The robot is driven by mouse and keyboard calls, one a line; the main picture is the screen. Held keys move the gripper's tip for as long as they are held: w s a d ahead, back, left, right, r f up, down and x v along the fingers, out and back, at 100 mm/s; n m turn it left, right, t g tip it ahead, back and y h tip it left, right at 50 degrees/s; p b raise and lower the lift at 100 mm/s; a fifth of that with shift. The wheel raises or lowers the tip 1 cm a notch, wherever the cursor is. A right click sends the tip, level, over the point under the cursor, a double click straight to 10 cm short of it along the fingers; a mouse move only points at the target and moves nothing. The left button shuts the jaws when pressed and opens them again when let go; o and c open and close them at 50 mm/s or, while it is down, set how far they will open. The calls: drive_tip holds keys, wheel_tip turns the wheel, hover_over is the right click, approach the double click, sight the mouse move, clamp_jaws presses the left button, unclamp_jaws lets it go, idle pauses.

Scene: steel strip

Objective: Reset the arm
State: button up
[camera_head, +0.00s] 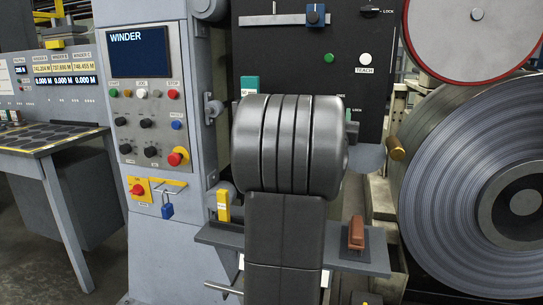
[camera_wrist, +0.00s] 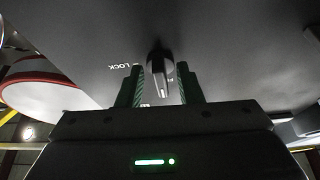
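My gripper (camera_wrist: 160,68) shows in the wrist view as two dark green ridged fingers standing apart. A dark rotary knob (camera_wrist: 160,72) with a pale pointer line is seen between them on the dark panel. A narrow gap shows on each side, so the fingers look open around or in front of it; depth is hard to tell. A LOCK label lies beside the knob. In the head view my dark arm fills the middle, in front of the black panel (camera_head: 300,50), and hides my gripper and probably this knob.
The grey WINDER cabinet (camera_head: 150,70) stands left of my arm. A large steel coil (camera_head: 450,150) and a red-rimmed disc (camera_head: 470,35) are on the right. A grey shelf (camera_head: 375,245) with a brown block (camera_head: 356,234) lies low, close around my arm.

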drive_tip(key=shift+a+r+m+g+h+p, duration=0.1)
drive_tip(key=shift+m+g+h+p, duration=0.5)
drive_tip(key=shift+m+p, duration=0.85)
drive_tip(key=shift+a+r+m+g+h+p, duration=0.2)
drive_tip(key=shift+m+h+p, duration=0.75)
drive_tip(key=shift+m, duration=0.85)
drive_tip(key=shift+d+r+m+g+h+p, duration=0.1)
drive_tip(key=shift+m+g+h+p, duration=0.45)
drive_tip(key=shift+m+p, duration=0.95)
drive_tip(key=shift+s+f+m, duration=0.1)
drive_tip(key=shift+f+m, duration=0.05)
drive_tip(key=shift+m, duration=0.1)
